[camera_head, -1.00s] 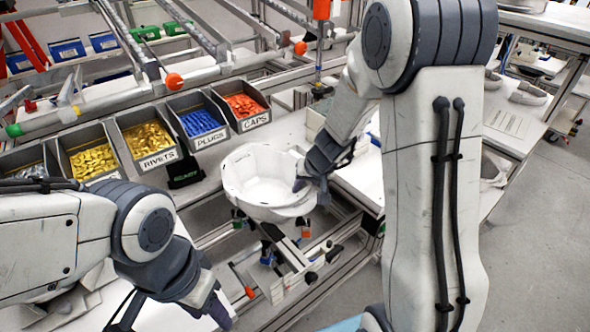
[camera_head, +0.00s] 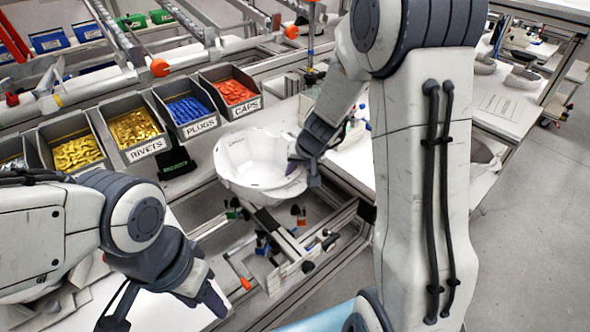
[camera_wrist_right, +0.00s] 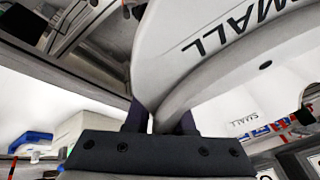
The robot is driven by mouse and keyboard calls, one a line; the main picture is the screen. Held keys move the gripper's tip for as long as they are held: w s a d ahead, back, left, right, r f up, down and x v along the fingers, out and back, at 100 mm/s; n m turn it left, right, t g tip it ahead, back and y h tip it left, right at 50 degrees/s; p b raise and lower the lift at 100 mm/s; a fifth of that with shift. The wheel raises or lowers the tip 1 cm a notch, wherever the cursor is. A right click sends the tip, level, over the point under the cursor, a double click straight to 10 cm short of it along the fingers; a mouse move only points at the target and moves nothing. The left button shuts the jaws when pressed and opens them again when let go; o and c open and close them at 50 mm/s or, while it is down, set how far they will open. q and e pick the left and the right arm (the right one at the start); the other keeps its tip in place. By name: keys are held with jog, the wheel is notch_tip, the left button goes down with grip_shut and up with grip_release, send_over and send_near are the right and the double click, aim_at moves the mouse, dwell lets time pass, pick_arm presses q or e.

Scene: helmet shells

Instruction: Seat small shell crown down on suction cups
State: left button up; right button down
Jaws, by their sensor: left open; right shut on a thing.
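The small shell (camera_head: 250,168) is a white helmet shell held open side up, crown down, in the head view. My right gripper (camera_head: 300,170) is shut on its right rim. In the right wrist view the shell (camera_wrist_right: 225,60) carries the word SMALL, and the right gripper's fingers (camera_wrist_right: 158,122) pinch its edge. The shell is above a metal fixture (camera_head: 275,240) with dark, red and green knobs. Suction cups under the shell cannot be made out, nor whether the shell touches them. My left gripper (camera_head: 215,300) is low at left, open and empty, apart from the shell.
Grey bins of rivets (camera_head: 135,130), plugs (camera_head: 187,110) and caps (camera_head: 235,92) stand behind and left of the shell. A metal rail frame (camera_head: 340,225) runs beside the fixture. A white bench (camera_head: 510,105) stands at right, with open grey floor beyond.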

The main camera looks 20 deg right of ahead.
jog(key=b, duration=0.6)
send_over(295, 205)
notch_tip(295, 205, down, 7)
jog(key=shift+w+f, duration=0.1)
notch_tip(295, 205, down, 4)
jog(key=b, duration=0.4)
jog(key=c, duration=0.7)
grip_release()
